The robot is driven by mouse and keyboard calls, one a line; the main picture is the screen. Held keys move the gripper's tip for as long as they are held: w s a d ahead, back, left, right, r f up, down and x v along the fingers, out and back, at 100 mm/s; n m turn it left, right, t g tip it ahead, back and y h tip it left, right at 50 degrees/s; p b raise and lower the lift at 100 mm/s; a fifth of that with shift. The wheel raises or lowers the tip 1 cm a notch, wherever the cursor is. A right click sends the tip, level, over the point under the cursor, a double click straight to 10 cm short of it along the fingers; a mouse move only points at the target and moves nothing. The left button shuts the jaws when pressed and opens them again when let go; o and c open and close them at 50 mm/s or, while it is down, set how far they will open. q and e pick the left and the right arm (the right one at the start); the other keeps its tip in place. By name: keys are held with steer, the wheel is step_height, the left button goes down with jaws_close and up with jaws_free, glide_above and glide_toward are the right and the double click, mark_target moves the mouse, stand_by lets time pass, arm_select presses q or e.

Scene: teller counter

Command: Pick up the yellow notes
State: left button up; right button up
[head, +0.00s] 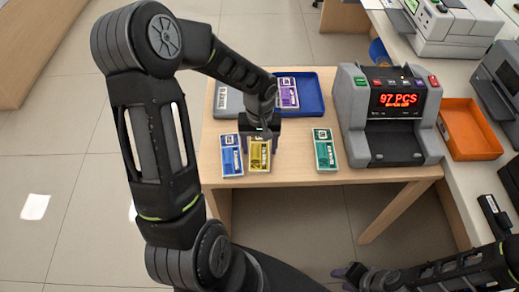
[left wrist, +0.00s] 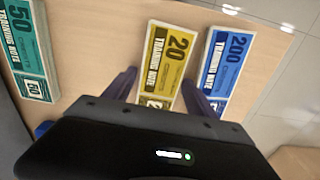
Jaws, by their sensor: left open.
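The yellow notes (head: 260,154) lie as a small stack on the wooden table, between the blue notes (head: 231,155) and the green notes (head: 324,150). In the left wrist view the yellow notes (left wrist: 169,60) are marked 20. My left gripper (head: 258,143) is above them, and in the left wrist view its open fingers (left wrist: 160,92) stand on either side of the stack's near part. The near end of the stack is partly hidden by the gripper body. My right gripper (head: 350,275) is low at the bottom of the head view, away from the notes; its jaws are unclear.
The blue notes (left wrist: 227,66) lie close beside the right finger in the left wrist view. A blue tray (head: 312,104) holding purple notes (head: 288,93) stands behind. A counting machine (head: 390,150) showing 97 PCS and an orange tray (head: 470,150) are at the right.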

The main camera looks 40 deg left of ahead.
arm_select(q)
steer(key=shift+c, duration=0.5)
steer(key=c, duration=1)
